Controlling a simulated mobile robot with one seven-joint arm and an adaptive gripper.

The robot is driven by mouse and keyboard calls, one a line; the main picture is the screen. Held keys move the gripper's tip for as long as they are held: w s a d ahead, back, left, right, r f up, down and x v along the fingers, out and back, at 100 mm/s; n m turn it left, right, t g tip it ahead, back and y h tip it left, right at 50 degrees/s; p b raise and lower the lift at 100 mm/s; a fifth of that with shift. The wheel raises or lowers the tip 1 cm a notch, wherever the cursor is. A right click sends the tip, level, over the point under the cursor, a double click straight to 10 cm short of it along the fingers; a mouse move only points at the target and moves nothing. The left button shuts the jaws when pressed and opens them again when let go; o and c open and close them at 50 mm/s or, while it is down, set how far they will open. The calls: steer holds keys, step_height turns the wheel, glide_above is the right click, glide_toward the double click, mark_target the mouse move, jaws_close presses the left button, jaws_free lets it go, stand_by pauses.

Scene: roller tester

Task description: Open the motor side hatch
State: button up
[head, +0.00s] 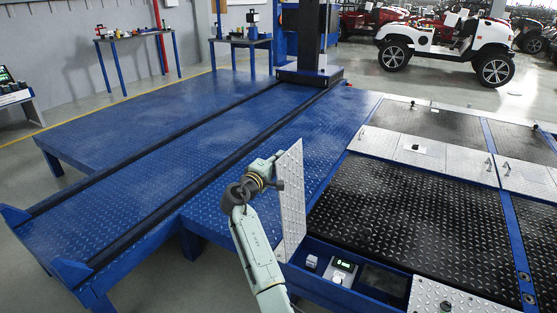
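A silver tread-plate hatch (291,203) stands nearly upright at the front left of the tester. Its broad patterned face is turned to the right. The recess (345,273) beside its lower edge is uncovered. It holds a small lit display, a pale block and a dark panel. My gripper (277,184) is at the left side of the hatch, close against it or touching it. The dark wrist and the hatch hide the fingertips. I cannot tell whether the fingers are open, shut or around a handle.
Another tread-plate cover (455,300) lies flat to the right of the recess. Black tread plates (415,215) fill the tester behind it. A blue platform (180,150) spreads to the left, with a dark column (318,35) at its back. A white vehicle (445,45) stands far behind.

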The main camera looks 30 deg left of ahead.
steer(key=o, duration=0.3)
steer(key=shift+d+f, duration=0.1)
steer(key=shift+f, duration=0.05)
steer(key=shift+w+f, duration=0.1)
steer(key=shift+f, duration=0.05)
steer(key=shift+r, duration=0.2)
steer(key=s, duration=1.2)
